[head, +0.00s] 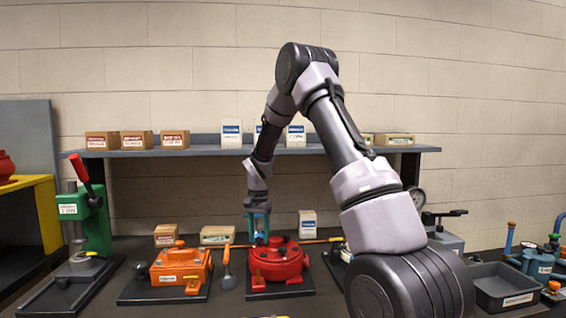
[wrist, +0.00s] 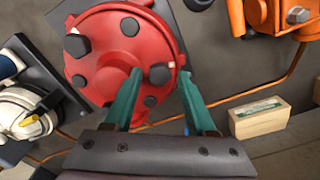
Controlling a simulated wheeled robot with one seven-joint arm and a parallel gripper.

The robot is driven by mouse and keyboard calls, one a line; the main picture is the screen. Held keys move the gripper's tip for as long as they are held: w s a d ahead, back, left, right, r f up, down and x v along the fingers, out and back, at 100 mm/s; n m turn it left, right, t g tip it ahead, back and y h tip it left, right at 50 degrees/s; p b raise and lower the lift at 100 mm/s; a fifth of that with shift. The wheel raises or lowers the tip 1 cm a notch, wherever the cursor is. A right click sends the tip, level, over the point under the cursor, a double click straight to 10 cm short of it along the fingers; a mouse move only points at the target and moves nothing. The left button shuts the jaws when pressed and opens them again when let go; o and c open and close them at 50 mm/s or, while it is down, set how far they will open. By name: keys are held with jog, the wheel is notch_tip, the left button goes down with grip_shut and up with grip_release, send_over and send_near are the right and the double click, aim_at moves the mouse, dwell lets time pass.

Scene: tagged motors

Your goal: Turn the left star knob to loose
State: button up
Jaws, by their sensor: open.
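The red round motor housing (head: 277,262) stands on a dark base plate in the middle of the bench; it fills the upper left of the wrist view (wrist: 113,52). Dark knobs or bolt heads sit around its face; their star shape is not clear. One dark knob (wrist: 160,74) appears between my fingertips, and a larger one (wrist: 77,46) is at the housing's far side in the wrist view. My gripper (head: 259,238), with teal fingers, is open over the housing's left part in the head view. In the wrist view its fingertips (wrist: 161,74) straddle the nearer knob; contact cannot be told.
An orange motor (head: 181,268) stands left of the red one, with an orange-handled tool (head: 226,270) between them. A green press (head: 85,220) is at far left. A grey tray (head: 503,288) is at right. Small boxes (head: 216,235) stand behind, below a shelf (head: 225,151).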

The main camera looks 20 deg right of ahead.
aim_at(260, 238)
jog(key=m, duration=0.5)
jog(key=shift+s+d+m, duration=0.1)
jog(key=shift+s+m, duration=0.05)
jog(key=shift+m, duration=0.15)
jog(key=m, duration=0.6)
notch_tip(260, 238, up, 12)
jog(key=f, duration=0.1)
jog(key=s+d+r+n+t+y, duration=0.1)
jog(key=s+r+n+t, duration=0.3)
jog(key=s+r, duration=1.2)
jog(key=shift+s+d+r+n+y, duration=0.25)
jog(key=shift+s+d+n, duration=0.6)
jog(key=shift+n, duration=1.55)
jog(key=shift+s+a, duration=0.3)
